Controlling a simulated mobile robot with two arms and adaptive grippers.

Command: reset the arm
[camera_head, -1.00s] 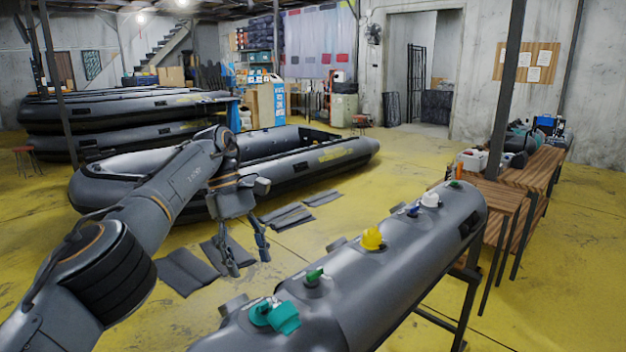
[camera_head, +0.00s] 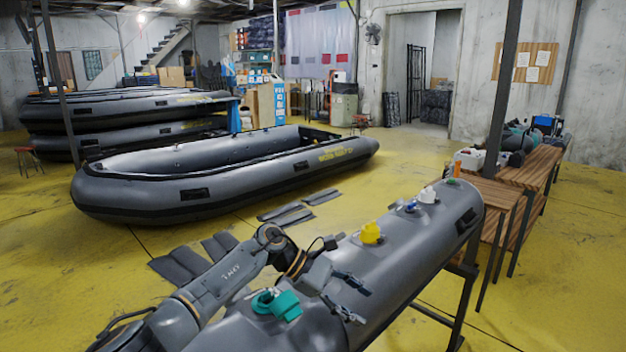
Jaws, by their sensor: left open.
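My left arm comes in from the lower left. Its gripper (camera_head: 358,304) is open and empty, in front of the middle of the grey inflatable tube (camera_head: 425,237) in the picture. I cannot tell how far it is above the tube. A teal valve piece (camera_head: 277,305) sits on the near end of the tube, just left of the gripper. A yellow piece (camera_head: 370,233) stands beyond the gripper. Farther along are a blue piece (camera_head: 410,206), a white piece (camera_head: 428,195) and a small green one (camera_head: 454,181). My right gripper is out of view.
The tube rests on a dark metal stand (camera_head: 461,308). Wooden tables (camera_head: 492,196) with tools stand at the right. A large grey boat (camera_head: 240,190) lies on the yellow floor, with dark flat panels (camera_head: 287,214) near it. Stacked boats (camera_head: 110,108) stand at the back left.

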